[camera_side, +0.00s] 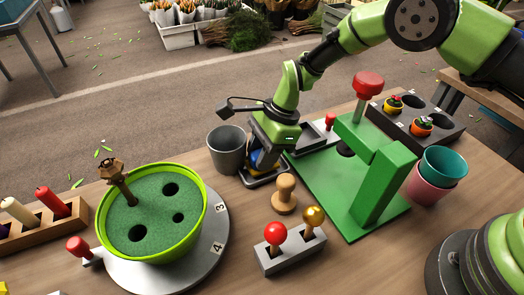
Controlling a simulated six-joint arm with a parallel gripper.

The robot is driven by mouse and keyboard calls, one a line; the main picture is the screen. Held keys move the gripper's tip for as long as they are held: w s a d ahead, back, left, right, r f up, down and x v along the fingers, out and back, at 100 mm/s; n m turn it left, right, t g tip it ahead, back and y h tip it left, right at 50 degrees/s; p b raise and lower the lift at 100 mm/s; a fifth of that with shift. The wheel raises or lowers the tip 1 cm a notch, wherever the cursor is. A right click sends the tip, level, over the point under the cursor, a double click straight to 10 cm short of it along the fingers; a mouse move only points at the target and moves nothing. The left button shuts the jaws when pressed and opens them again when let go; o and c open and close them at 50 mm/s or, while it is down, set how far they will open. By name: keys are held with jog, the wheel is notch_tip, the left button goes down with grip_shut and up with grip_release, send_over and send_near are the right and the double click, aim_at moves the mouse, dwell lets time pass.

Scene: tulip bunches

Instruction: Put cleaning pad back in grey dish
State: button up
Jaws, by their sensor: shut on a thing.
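My gripper (264,154) points down at the middle of the table, just right of a grey cup. It is shut on the cleaning pad (257,160), of which only a small blue part shows below and between the fingers. The grey dish (266,180) is directly under the gripper, and its dark front rim shows. The pad is at or just above the dish; the gripper hides most of it, so I cannot tell whether it touches the bottom.
The grey cup (227,149) stands close on the left. A wooden stamp (285,194) is in front right, and a grey block (290,250) holds red and gold knobs. A green press (372,180) stands right. A green-rimmed pot (152,215) sits on a turntable at left.

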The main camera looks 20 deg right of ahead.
jog(key=shift+f, duration=0.15)
jog(key=shift+f, duration=0.15)
jog(key=o, duration=0.9)
jog(key=v, duration=1)
jog(key=shift+a, duration=0.15)
jog(key=shift+s, duration=0.1)
